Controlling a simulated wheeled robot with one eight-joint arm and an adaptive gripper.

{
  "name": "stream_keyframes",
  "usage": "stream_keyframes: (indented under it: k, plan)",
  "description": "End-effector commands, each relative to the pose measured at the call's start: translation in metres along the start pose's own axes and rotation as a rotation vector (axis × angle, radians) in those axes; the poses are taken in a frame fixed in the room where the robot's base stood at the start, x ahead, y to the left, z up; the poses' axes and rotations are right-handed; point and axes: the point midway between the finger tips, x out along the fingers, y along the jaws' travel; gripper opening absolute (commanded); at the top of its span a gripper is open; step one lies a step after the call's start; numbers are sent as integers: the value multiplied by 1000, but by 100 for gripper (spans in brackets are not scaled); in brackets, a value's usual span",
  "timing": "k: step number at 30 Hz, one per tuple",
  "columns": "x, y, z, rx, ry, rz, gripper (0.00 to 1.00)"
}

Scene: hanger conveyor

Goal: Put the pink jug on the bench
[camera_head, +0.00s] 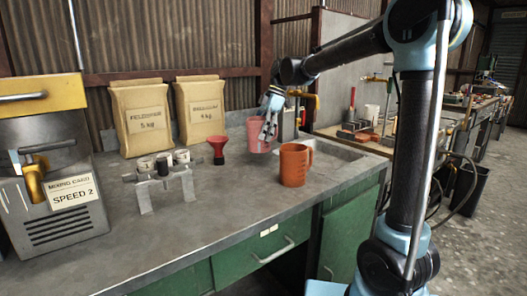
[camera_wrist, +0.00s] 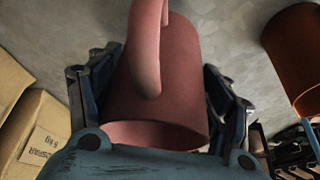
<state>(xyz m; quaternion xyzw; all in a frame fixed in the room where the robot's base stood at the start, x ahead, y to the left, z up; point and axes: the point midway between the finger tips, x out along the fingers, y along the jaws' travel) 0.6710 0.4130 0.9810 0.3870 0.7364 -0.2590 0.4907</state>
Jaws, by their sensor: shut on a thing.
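The pink jug (camera_head: 257,137) is at the back of the grey bench (camera_head: 225,205), left of the sink. My gripper (camera_head: 268,120) is shut on it from above and behind its rim. In the wrist view the jug (camera_wrist: 185,80) sits between the two dark fingers (camera_wrist: 160,95), with its handle toward the camera and its open mouth at the bottom. In the head view the jug looks upright. I cannot tell whether its base touches the bench.
An orange jug (camera_head: 294,165) stands close by at the front right. A red funnel (camera_head: 218,148), a small rack (camera_head: 160,175) with cups and two paper bags (camera_head: 141,118) are to the left. A mixing machine (camera_head: 50,150) stands at far left. The bench front is clear.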

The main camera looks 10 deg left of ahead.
Motion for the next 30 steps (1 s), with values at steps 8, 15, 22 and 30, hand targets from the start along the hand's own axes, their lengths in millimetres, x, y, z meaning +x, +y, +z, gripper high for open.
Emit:
stream_keyframes:
  k: [8, 15, 22, 30]
  plan:
    - [21, 0, 3, -6, 0, -3, 37]
    - [49, 0, 14, -7, 0, -3, 37]
    - [54, 0, 16, -7, 0, -3, 37]
    - [56, 0, 17, -7, 0, -3, 92]
